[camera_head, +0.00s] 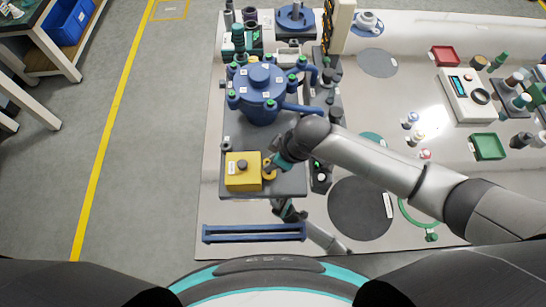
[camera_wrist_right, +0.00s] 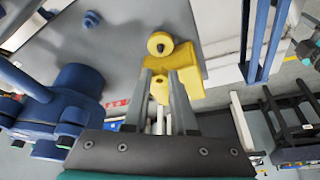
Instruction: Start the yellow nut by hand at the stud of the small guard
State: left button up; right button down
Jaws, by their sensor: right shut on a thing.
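The small guard is a yellow box (camera_head: 242,180) on the blue-grey plate, with a dark round stud or knob on its top. It also shows in the right wrist view (camera_wrist_right: 188,72), with a round yellow boss and dark centre at its upper left. My right gripper (camera_head: 272,166) is beside the guard's right side. Its two fingers (camera_wrist_right: 163,88) are shut on the yellow nut (camera_wrist_right: 160,92), a small yellow piece with a dark hole. In the head view the nut (camera_head: 269,171) looks close to the guard's side. Whether it touches the stud cannot be told. My left gripper is not seen.
A blue vessel (camera_head: 260,92) with green-capped bolts stands behind the guard, close to my right arm. A blue rail (camera_head: 254,233) lies at the bench's front edge. A red tray (camera_head: 445,56), a green tray (camera_head: 487,146) and a dark round mat (camera_head: 361,209) lie to the right.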

notch_tip(320, 180, down, 4)
jog(key=b, duration=0.4)
jog(key=n+b, duration=0.1)
jog(key=n+g+b, duration=0.1)
jog(key=b, duration=0.1)
jog(key=n+b, duration=0.2)
jog(key=shift+w+d+r+g, duration=0.1)
jog(key=shift+w+d+g, duration=0.05)
jog(key=shift+w+g, duration=0.2)
jog(key=shift+r+n, duration=0.15)
jog(key=shift+n, duration=0.45)
jog(key=shift+n+g+b, duration=0.3)
jog(key=shift+n+g, duration=0.05)
jog(key=shift+n, duration=0.05)
jog(key=n, duration=0.1)
jog(key=n+g+b, duration=0.1)
jog(key=n+b, duration=0.1)
jog(key=n, duration=0.1)
jog(key=shift+w, duration=0.25)
jog(key=shift+n+g+b, duration=0.5)
jog(key=shift+n+g, duration=0.1)
jog(key=shift+n, duration=0.4)
jog(key=shift+w+r, duration=0.1)
jog(key=shift+w, duration=0.05)
jog(key=shift+f, duration=0.45)
jog(key=shift+r, duration=0.1)
